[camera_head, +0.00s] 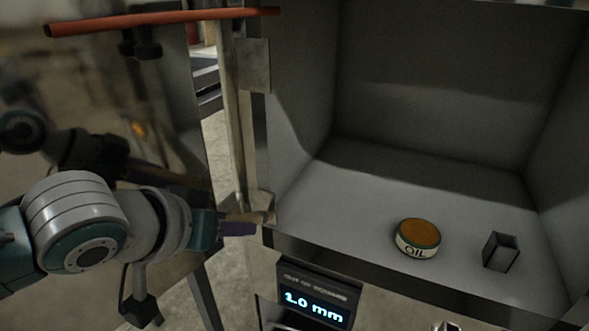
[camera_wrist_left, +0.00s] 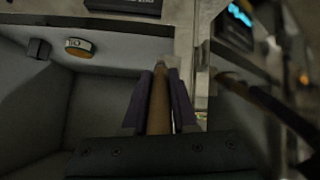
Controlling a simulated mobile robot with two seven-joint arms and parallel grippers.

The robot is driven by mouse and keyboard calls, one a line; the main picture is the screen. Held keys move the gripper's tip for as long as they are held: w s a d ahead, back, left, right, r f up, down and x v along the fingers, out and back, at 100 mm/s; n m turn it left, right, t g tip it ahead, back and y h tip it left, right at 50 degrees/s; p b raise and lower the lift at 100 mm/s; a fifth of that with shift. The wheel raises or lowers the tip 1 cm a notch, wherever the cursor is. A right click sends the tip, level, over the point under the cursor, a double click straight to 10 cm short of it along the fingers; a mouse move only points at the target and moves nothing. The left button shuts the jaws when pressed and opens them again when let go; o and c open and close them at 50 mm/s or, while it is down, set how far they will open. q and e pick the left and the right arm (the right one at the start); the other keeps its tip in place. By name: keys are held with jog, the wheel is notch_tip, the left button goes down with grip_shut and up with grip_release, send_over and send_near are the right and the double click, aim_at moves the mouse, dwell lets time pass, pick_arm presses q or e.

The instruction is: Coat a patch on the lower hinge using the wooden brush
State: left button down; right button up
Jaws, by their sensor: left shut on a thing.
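My left gripper (camera_head: 240,228) is shut on the wooden brush (camera_wrist_left: 159,105), with its purple fingers on either side of the handle in the left wrist view. In the head view the brush (camera_head: 246,217) points right, its tip at the lower hinge (camera_head: 266,205) on the trailer's door post. Whether the tip touches the hinge I cannot tell; the brush and fingers partly cover that area. A round oil tin (camera_head: 417,248) with an amber top stands on the box floor, and it also shows in the left wrist view (camera_wrist_left: 79,47).
A small open square holder (camera_head: 500,252) stands right of the tin. The upper hinge plate (camera_head: 255,66) is higher on the post. A reflective door (camera_head: 150,90) with an orange bar (camera_head: 160,22) fills the left. A display (camera_head: 313,300) reading 1.0 mm sits below the box edge.

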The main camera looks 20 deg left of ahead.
pick_arm(q)
jog(key=shift+d, duration=0.25)
jog(key=shift+r+p, duration=0.6)
jog(key=shift+p, duration=0.25)
jog(key=shift+w+a+r+p, duration=0.1)
jog(key=shift+a+r+p, duration=0.25)
jog(key=shift+p, duration=0.4)
jog(key=shift+w+a+r+p, duration=0.1)
jog(key=shift+a+p, duration=0.35)
jog(key=shift+p, duration=0.3)
jog(key=shift+d+f, duration=0.1)
jog(key=shift+d, duration=0.7)
jog(key=shift+s, duration=0.15)
